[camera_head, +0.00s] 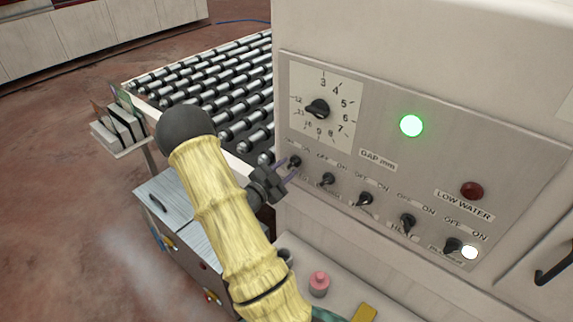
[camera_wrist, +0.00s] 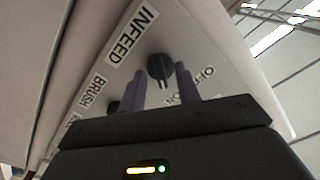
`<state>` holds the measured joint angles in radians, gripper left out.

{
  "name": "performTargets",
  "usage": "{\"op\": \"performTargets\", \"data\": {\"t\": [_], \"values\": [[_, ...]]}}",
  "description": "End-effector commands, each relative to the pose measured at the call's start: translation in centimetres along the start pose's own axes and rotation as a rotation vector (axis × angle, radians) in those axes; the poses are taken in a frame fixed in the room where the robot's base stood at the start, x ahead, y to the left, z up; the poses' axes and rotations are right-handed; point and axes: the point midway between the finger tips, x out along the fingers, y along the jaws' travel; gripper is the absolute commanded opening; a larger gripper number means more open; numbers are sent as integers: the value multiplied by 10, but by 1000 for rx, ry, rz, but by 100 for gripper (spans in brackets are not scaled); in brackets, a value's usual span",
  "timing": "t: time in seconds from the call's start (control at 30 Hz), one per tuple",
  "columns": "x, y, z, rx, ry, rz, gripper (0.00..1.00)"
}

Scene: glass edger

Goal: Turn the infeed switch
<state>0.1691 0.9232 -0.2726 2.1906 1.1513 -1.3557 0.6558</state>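The infeed switch is a small black rotary knob (camera_wrist: 160,68) beside the INFEED label (camera_wrist: 131,35) in the wrist view. In the head view it is the leftmost knob (camera_head: 295,161) of the lower row on the grey panel, partly hidden by my gripper. My gripper (camera_head: 288,166) is in front of this knob. In the wrist view its two purple fingers (camera_wrist: 163,78) are apart, one on each side of the knob, with gaps showing. I cannot tell how far the fingertips reach around it. OFF and ON markings show near the knob, partly behind the right finger.
Several similar knobs continue to the right, including the brush knob (camera_head: 327,179). A gap dial (camera_head: 318,109) is above, with a lit green lamp (camera_head: 411,126) and a dark red lamp (camera_head: 472,191). A roller conveyor (camera_head: 215,85) lies behind.

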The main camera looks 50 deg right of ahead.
Motion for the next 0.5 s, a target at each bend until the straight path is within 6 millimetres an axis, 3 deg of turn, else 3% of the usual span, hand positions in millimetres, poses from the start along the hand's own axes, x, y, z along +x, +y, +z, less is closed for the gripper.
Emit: {"op": "performTargets", "data": {"t": [0.37,0.5], "values": [[7,0,1,0,-2,-1,33],[7,0,1,0,-2,-1,5]]}}
